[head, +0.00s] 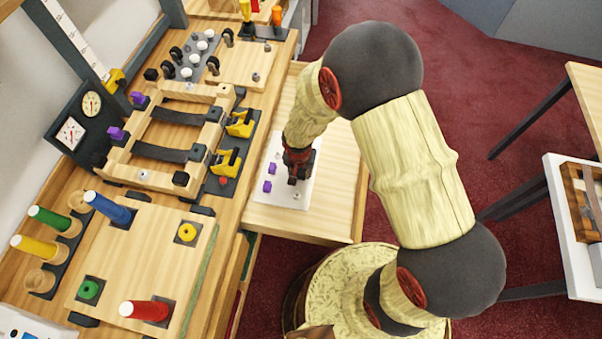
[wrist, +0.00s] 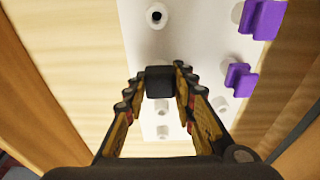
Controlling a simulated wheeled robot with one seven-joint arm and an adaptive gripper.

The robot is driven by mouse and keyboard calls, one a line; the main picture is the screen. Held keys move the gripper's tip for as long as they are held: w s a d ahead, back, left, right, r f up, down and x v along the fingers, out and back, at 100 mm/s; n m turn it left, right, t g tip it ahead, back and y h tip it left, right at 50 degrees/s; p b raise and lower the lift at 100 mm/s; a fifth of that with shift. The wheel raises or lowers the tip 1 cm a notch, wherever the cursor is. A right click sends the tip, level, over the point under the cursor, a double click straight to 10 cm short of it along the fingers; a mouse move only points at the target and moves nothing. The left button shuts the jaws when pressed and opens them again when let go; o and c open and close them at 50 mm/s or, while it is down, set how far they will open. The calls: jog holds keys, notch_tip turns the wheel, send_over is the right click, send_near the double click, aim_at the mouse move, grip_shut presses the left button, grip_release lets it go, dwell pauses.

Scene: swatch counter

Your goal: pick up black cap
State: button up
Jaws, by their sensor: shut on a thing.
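The black cap (wrist: 160,82) is a small dark block in the wrist view. It sits between the two fingertips of my gripper (wrist: 160,92), which is shut on it. In the head view my gripper (head: 297,172) points down over a white board (head: 292,198) in the pulled-out drawer. The board also shows in the wrist view (wrist: 195,60), with the cap in front of it. I cannot tell whether the cap touches the board. In the head view the cap is hard to tell apart from the dark fingers.
Two purple pieces (head: 267,186) stand on the white board beside my gripper, with several small pegs near them. The drawer (head: 325,215) has bare wood around the board. The workbench with a wooden frame (head: 150,180) and yellow clamps (head: 240,124) lies to the left.

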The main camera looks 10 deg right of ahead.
aim_at(301, 171)
jog(key=shift+r, duration=0.55)
notch_tip(301, 171, up, 2)
jog(key=shift+r+p, duration=0.15)
jog(key=shift+p, duration=0.6)
jog(key=s+r+p, duration=0.1)
jog(key=s+r, duration=0.3)
jog(key=s, duration=0.3)
jog(key=s+a+r+p, duration=0.1)
jog(key=s+r+p, duration=0.1)
jog(key=s+r, duration=0.3)
jog(key=shift+s+a+r, duration=0.3)
jog(key=shift+s, duration=0.7)
